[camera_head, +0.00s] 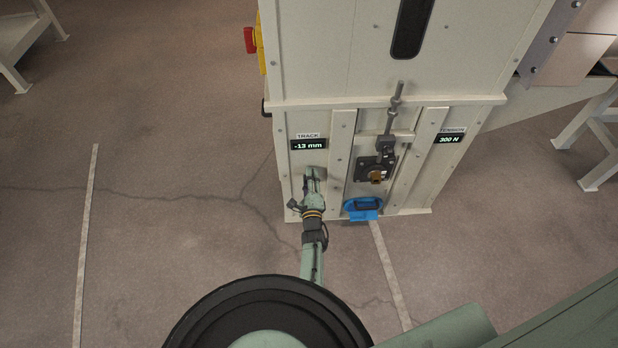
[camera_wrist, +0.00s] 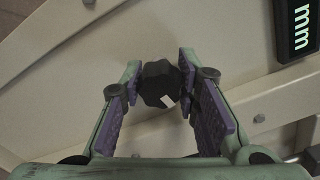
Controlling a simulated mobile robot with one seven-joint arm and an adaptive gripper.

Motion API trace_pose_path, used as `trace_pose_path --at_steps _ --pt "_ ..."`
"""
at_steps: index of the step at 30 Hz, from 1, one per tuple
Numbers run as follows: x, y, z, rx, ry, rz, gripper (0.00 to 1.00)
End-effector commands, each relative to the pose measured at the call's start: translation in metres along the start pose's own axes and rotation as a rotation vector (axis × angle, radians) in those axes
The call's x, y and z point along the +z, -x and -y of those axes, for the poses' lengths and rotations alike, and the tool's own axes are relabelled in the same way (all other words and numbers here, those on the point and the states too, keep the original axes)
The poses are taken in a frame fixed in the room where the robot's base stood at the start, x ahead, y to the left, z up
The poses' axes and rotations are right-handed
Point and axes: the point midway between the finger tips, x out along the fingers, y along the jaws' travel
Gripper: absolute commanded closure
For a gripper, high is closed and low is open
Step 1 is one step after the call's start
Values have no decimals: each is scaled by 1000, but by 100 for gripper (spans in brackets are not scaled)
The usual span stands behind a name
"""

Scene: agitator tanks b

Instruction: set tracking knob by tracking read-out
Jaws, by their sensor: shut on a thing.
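The tracking read-out (camera_head: 308,144) is a black display under a TRACK label on the cream cabinet, and it shows -13 mm. Part of a display with "mm" (camera_wrist: 300,24) shows at the top right of the wrist view. The tracking knob (camera_wrist: 159,83) is dark and lobed, with a white mark on its face. My gripper (camera_wrist: 158,90) has its purple-padded fingers on both sides of the knob and is shut on it. In the head view my gripper (camera_head: 313,175) is at the panel just below the read-out and hides the knob.
A second read-out (camera_head: 450,139), labelled TENSION, shows 300 N at the right. Between them are a vertical rod (camera_head: 394,105), a brass-coloured fitting (camera_head: 376,176) and a blue part (camera_head: 362,207). A red and yellow switch (camera_head: 250,40) is on the cabinet's left side. Floor at left is clear.

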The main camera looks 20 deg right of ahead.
Motion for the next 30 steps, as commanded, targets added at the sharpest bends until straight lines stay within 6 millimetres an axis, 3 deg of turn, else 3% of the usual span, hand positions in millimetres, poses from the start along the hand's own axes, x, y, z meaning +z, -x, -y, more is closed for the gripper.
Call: trace_pose_path --at_steps 15,30 --pt "0 0 -1 1 -326 1 99" --pt "0 0 -1 1 -382 0 99"
